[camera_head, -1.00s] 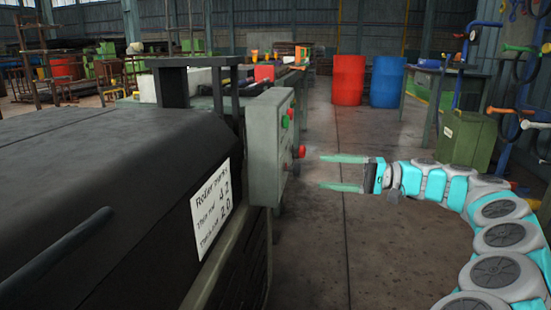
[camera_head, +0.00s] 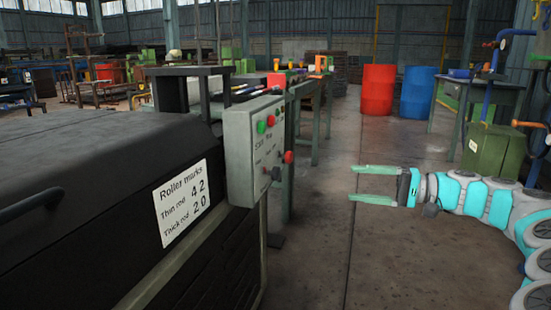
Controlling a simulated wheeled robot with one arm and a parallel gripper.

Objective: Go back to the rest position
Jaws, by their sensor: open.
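My gripper (camera_head: 380,184) is at the right of the head view, at the end of my teal and grey arm. Its two pale green fingers point left and stand apart, with nothing between them. A grey control box (camera_head: 254,150) stands to its left on the corner of a dark machine (camera_head: 90,200). The box has a green button (camera_head: 261,127), a red button (camera_head: 270,120), a red knob (camera_head: 288,157) on its side and a dark switch (camera_head: 275,173). Clear space lies between the fingertips and the box.
A white label (camera_head: 182,204) on the machine reads "Roller marks, Thin rod 4 2, Thick rod 2 0". A red barrel (camera_head: 378,90) and a blue barrel (camera_head: 418,91) stand at the back. A green cabinet (camera_head: 493,152) stands behind my arm. The floor (camera_head: 340,150) between is clear.

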